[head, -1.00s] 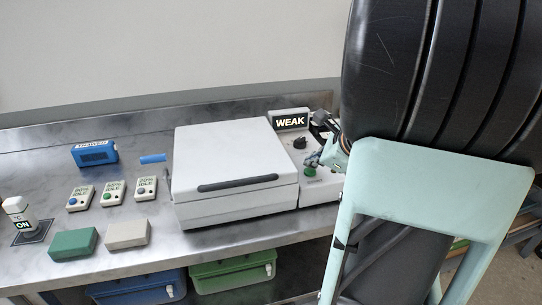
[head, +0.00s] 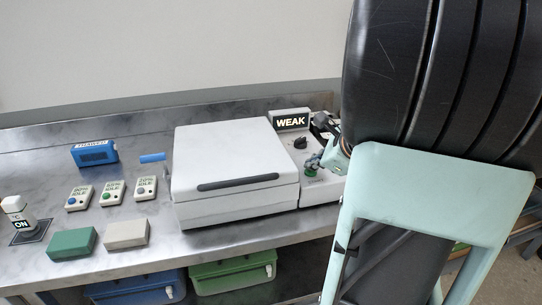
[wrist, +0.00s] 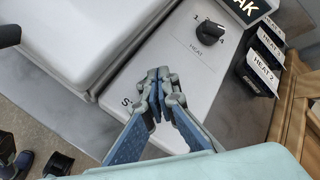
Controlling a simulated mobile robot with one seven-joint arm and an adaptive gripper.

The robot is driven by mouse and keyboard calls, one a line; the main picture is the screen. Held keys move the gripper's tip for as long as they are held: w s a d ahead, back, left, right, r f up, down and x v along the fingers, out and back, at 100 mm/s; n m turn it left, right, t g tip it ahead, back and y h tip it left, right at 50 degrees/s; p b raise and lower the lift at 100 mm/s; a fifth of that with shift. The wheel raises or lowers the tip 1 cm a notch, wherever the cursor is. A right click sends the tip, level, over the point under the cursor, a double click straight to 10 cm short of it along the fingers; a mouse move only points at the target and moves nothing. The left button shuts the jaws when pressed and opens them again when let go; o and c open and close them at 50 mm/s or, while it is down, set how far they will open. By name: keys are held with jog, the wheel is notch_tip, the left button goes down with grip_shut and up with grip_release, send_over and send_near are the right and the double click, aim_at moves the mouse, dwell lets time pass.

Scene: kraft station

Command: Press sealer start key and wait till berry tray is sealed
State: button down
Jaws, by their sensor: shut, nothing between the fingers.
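The sealer (head: 222,160) is a white box with a dark front handle, and its lid is down. Its control panel (head: 324,190) is on the right, with a dark heat knob (head: 300,142) and a lit sign (head: 290,121) reading WEAK. The green start key (head: 310,172) shows only partly under my gripper (head: 314,162). My gripper is shut and empty, fingertips down at the key; I cannot tell whether they touch it. In the wrist view my gripper (wrist: 157,95) covers the key, beside a printed S. No berry tray is in sight; the closed lid hides the sealer's inside.
On the steel bench left of the sealer are a blue box (head: 94,152), several small button boxes, a green block (head: 73,243), a beige block (head: 126,234) and an ON switch (head: 21,218). Heat cards (wrist: 262,68) stand right of the panel.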

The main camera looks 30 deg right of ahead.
aim_at(312, 172)
jog(key=shift+f, duration=0.2)
jog(key=shift+r, duration=0.1)
jog(key=shift+r+p, duration=0.65)
jog(key=shift+r, duration=0.15)
notch_tip(312, 172, up, 5)
jog(key=p, duration=0.4)
jog(key=shift+r, duration=0.1)
dwell(0.7)
